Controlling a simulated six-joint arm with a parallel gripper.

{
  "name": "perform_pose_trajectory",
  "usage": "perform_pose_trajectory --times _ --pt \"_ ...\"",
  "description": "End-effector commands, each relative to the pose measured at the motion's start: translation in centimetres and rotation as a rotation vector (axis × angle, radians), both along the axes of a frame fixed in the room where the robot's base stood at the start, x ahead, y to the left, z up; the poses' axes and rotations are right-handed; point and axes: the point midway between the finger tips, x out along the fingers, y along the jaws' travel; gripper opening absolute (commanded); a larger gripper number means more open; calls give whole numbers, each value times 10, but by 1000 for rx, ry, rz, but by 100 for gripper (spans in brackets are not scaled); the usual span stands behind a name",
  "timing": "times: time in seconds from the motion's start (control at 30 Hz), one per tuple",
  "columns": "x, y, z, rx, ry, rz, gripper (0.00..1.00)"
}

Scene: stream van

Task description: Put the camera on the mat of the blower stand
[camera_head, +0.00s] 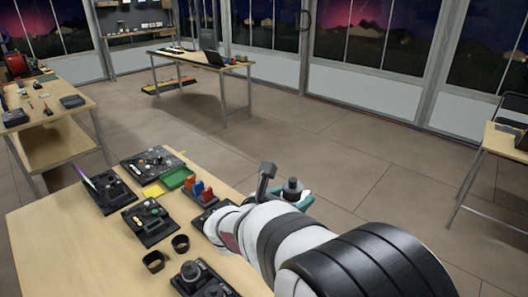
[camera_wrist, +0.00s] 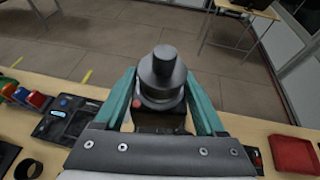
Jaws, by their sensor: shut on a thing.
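The camera (camera_wrist: 163,80) is a dark grey body with a stepped round top. It stands between the teal fingers of my gripper (camera_wrist: 162,100), which is shut on it. In the head view the camera (camera_head: 292,186) shows dark above the teal fingers of my gripper (camera_head: 297,198), beyond my white arm, near the table's far right edge. In the wrist view the floor shows behind it. I cannot tell for sure which dark stand is the blower stand.
The wooden table (camera_head: 45,240) holds several black trays, such as one with a round knob-like item (camera_head: 205,280). A red tray (camera_wrist: 292,153) lies at right.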

Motion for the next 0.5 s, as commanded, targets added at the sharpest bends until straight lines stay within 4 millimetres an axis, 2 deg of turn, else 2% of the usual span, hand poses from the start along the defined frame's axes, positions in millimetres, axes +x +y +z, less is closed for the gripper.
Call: perform_pose_trajectory --times 0.1,0.2,0.37,0.5 --pt "13 6 -37 -2 4 -63 0" --pt "19 9 -64 -1 2 -113 0" --pt "22 10 -91 -2 1 -146 0" --pt "22 10 -134 -3 4 -147 0"
